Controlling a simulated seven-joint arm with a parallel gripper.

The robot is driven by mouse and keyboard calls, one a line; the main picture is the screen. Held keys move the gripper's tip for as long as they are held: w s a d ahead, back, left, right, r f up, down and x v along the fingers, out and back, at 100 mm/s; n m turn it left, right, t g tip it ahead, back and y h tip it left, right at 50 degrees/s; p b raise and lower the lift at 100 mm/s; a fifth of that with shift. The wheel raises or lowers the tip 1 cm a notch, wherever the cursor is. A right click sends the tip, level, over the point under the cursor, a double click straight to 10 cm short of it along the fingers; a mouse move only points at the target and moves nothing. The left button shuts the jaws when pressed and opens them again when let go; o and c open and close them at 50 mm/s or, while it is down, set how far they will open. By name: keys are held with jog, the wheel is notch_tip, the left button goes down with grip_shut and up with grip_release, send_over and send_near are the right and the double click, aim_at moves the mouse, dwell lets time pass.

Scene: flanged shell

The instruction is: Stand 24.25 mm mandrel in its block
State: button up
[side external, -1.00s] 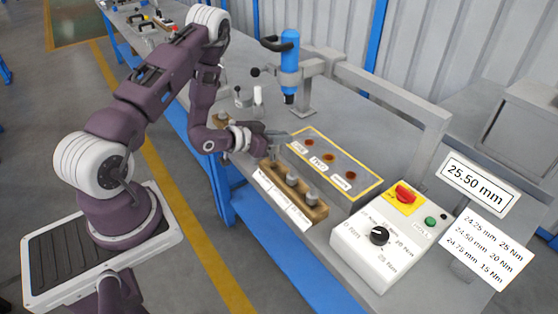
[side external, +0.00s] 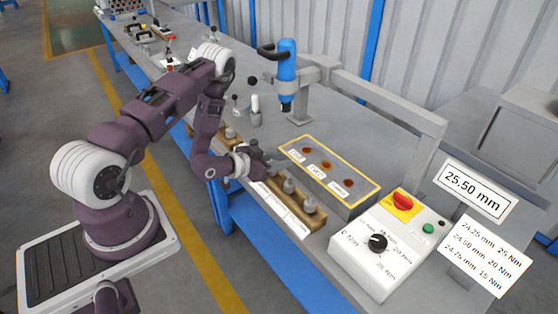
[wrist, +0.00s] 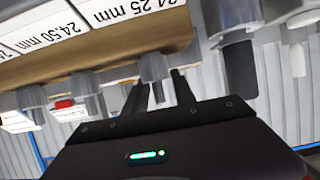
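The wooden block (side external: 292,205) stands along the bench's front edge, with grey mandrels in it. The 24.25 mm mandrel (wrist: 153,66) stands upright by the block's "24.25 mm" label in the wrist view, where the picture is upside down. Two more mandrels (side external: 289,186) (side external: 310,205) stand in the other seats. My gripper (wrist: 160,82) is open, its fingers apart on either side of the narrow end of the 24.25 mm mandrel. I cannot tell whether they touch it. In the side view my gripper (side external: 262,160) is at the far-left end of the block.
A yellow-edged box (side external: 345,193) with three reddish holes lies behind the block. A control box (side external: 375,260) with a knob and red switch stands at the right. A blue tool (side external: 287,70) hangs on a grey stand. Another wooden holder (side external: 224,143) is left of my wrist.

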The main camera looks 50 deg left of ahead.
jog(key=shift+r, duration=0.15)
jog(key=v, duration=1.2)
jog(key=w+d+r+m+g+y, duration=0.1)
jog(key=w+r+g, duration=0.15)
jog(key=r, duration=0.55)
jog(key=w+d+r+m+g+y, duration=0.1)
jog(key=w+r+g, duration=0.15)
jog(key=r, duration=0.45)
jog(key=s+d+r+n+g+h, duration=0.1)
jog(key=s+d+r, duration=0.5)
jog(key=s, duration=0.5)
jog(key=s+d+r+n+g+h, duration=0.1)
jog(key=s+d+r+g, duration=0.1)
jog(key=s+d+r, duration=0.4)
jog(key=s+d, duration=0.2)
jog(key=s, duration=0.3)
